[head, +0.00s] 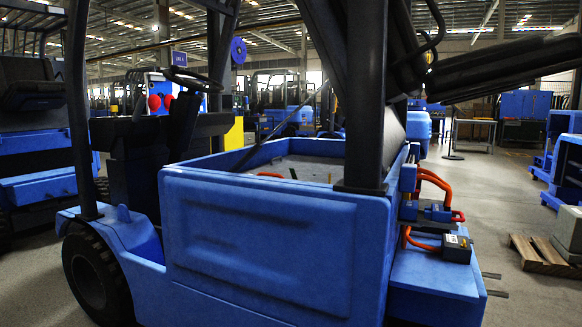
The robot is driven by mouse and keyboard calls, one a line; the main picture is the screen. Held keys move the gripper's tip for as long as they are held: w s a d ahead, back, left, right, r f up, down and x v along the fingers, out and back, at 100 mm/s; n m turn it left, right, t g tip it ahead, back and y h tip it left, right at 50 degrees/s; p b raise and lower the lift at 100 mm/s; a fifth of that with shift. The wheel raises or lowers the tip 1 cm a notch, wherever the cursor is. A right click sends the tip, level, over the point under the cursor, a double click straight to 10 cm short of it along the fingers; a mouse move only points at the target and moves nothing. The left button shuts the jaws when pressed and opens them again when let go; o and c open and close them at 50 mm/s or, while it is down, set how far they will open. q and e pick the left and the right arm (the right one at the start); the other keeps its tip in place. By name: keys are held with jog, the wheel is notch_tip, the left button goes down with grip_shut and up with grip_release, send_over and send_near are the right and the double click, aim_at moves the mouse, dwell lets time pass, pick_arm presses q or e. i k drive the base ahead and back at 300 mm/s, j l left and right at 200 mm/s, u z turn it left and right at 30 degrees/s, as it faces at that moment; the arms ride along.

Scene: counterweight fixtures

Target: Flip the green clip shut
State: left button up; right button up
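A blue forklift (260,240) fills the middle of the view. On its right side, thick orange cables (432,180) run by a blue connector block (437,212) with a small red part beside it. A black box with a pale label (457,248) sits just below, on the blue ledge. Neither of my grippers shows in the view.
The forklift's black post (366,90) and dark parts at the upper right block some of the view. A wooden pallet (540,255) lies on the floor at the right, near blue machines. Grey floor (490,185) is open between them and the forklift.

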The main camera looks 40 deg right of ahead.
aim_at(292, 170)
jog(key=i+j+z, duration=0.2)
jog(key=z, duration=0.8)
jog(key=i+j+z, duration=0.15)
jog(key=j+z, duration=0.2)
jog(key=j, duration=0.15)
jog(key=j+z, duration=0.3)
jog(key=j, duration=0.2)
jog(key=j+z, duration=0.15)
jog(key=j, duration=0.45)
jog(key=i+j+z, duration=0.15)
jog(key=j, duration=1.55)
